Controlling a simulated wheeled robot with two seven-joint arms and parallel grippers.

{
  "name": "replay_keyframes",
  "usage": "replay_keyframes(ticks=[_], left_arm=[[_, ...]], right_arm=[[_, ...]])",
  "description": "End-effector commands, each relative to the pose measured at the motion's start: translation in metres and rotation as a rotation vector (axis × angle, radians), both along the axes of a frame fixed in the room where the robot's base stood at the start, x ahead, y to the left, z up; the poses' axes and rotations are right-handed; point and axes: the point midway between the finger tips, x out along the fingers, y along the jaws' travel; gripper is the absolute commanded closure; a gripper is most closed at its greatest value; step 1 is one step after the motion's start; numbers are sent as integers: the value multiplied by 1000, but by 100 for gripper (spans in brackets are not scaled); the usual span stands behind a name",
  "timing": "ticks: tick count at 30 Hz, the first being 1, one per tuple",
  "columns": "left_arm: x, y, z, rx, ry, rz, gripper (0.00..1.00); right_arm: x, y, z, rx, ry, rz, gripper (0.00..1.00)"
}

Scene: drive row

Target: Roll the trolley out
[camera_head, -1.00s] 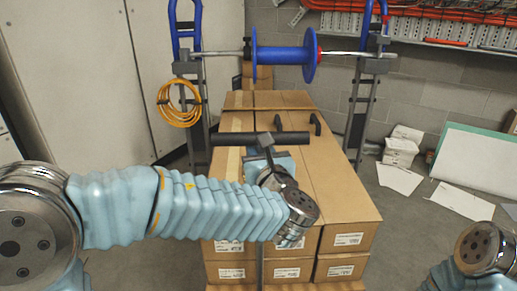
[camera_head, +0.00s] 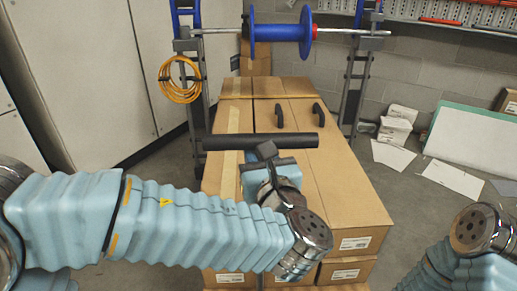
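The trolley's load of brown cardboard boxes (camera_head: 335,190) stands stacked in the middle of the view. A black horizontal bar (camera_head: 230,142), which looks like the trolley's handle, crosses in front of the box tops. My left arm reaches in from the left, and my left gripper (camera_head: 267,152) is at the middle of this bar, with one dark finger overlapping its lower edge. The other finger is hidden, so I cannot tell whether it grips. The trolley's deck and wheels are mostly hidden below. My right arm shows at the lower right, but its gripper is out of view.
A blue spool (camera_head: 280,32) hangs on a rod between two blue-topped stands behind the boxes. A coil of orange cable (camera_head: 180,80) hangs on the left stand. Pale cabinets (camera_head: 80,80) line the left. Papers (camera_head: 453,178) and a green-edged white board (camera_head: 480,137) lie at right.

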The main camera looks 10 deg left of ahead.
Motion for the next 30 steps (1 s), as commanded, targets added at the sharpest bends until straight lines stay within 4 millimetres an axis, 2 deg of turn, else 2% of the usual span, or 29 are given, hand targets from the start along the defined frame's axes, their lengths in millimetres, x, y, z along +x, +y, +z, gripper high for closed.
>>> replay_keyframes(ticks=[8, 9, 12, 23, 26, 30], left_arm=[[-3, -2, -3, 4, 6, -5, 100], [-3, -2, -3, 4, 6, -6, 67], [-3, -2, -3, 3, 5, -5, 52], [-6, -3, -1, 2, 2, -3, 52], [-18, -10, -1, 1, 2, -6, 52], [-47, -24, -1, 4, 2, -8, 52]], right_arm=[[0, 0, -1, 0, 0, 0, 57], [0, 0, -1, 0, 0, 0, 57], [0, 0, -1, 0, 0, 0, 57], [0, 0, 0, 0, 0, 0, 57], [0, 0, 0, 0, 0, 0, 57], [0, 0, 1, 0, 0, 0, 57]])
